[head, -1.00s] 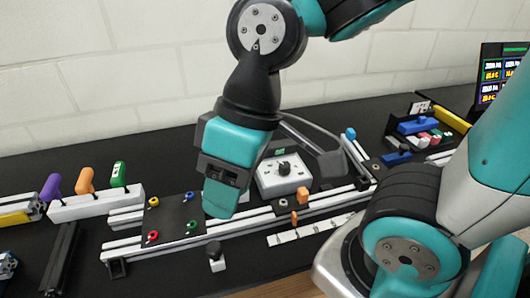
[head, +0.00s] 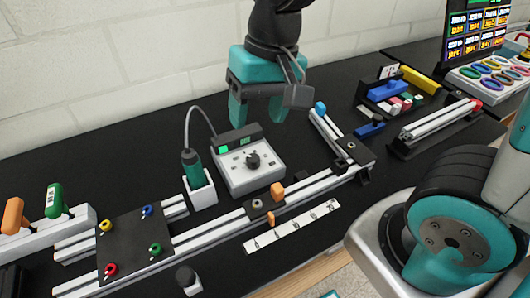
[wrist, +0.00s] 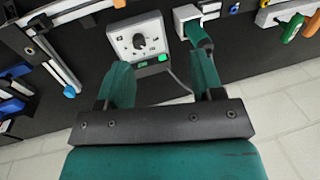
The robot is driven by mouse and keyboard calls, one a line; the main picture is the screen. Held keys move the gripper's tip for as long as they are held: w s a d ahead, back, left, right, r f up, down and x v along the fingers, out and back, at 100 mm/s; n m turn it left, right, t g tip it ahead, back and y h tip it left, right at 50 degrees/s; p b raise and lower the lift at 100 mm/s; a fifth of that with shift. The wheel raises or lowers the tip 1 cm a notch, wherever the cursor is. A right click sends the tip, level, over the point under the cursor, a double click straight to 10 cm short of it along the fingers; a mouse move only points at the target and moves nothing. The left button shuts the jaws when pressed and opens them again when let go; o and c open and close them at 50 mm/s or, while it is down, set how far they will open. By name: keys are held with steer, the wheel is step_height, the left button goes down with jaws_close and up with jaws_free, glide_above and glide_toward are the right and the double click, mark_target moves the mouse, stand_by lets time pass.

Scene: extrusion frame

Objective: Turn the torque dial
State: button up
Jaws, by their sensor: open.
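The torque dial is a black knob (head: 253,160) on the sloped light face of a small control box (head: 232,181). The box has a dark top strip with a green-lit display (head: 224,150). The dial also shows in the wrist view (wrist: 140,42), beyond and between the fingers. My gripper (head: 258,120) is open and empty, above and behind the box in the head view, apart from the dial. In the wrist view its two green fingers (wrist: 162,82) are spread wide.
A green screwdriver (head: 191,165) with a cable stands in a white holder (head: 202,194) left of the box. Aluminium rails (head: 215,230) with an orange clamp (head: 277,190) run in front. A blue-tipped rail (head: 325,128) lies to the right. Black bench shows behind the box.

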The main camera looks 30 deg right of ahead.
mark_target(253, 158)
steer(key=w+d+f+m+h, duration=0.2)
steer(key=w+f+m, duration=0.3)
steer(key=w+m, duration=0.35)
steer(key=f+p, duration=0.1)
steer(key=f, duration=1)
steer(key=f+p, duration=0.1)
steer(key=f, duration=0.4)
steer(key=shift+w+d+f+p, duration=0.25)
steer(key=shift+w+f+p, duration=0.05)
steer(key=shift+w, duration=0.05)
steer(key=shift+c, duration=0.4)
steer(key=c, duration=0.9)
steer(key=shift+o, duration=0.3)
